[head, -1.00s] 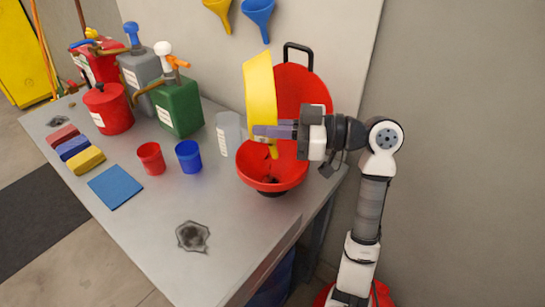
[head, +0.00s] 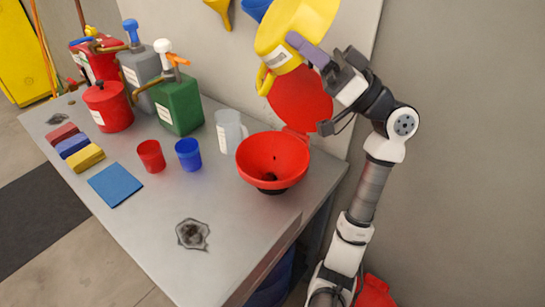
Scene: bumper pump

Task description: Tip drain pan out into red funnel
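The yellow drain pan (head: 285,30) is high above the back of the bench, tilted, with a pale label and a yellow loop below it. My gripper (head: 308,48) is shut on the pan's right side. The pan's inside is hard to make out, so I cannot tell whether anything is in it. The red funnel (head: 262,151) stands upright on the bench below, apart from the pan. Its bowl is open, with a small dark spot inside. Its round red lid (head: 300,100) stands raised behind it, partly hidden by the pan.
A clear jug (head: 229,131), blue cup (head: 188,154) and red cup (head: 151,156) stand left of the funnel. A green can (head: 179,108) and other cans stand farther back. Folded rags (head: 85,158) lie at left. The front of the bench (head: 160,215) is mostly clear.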

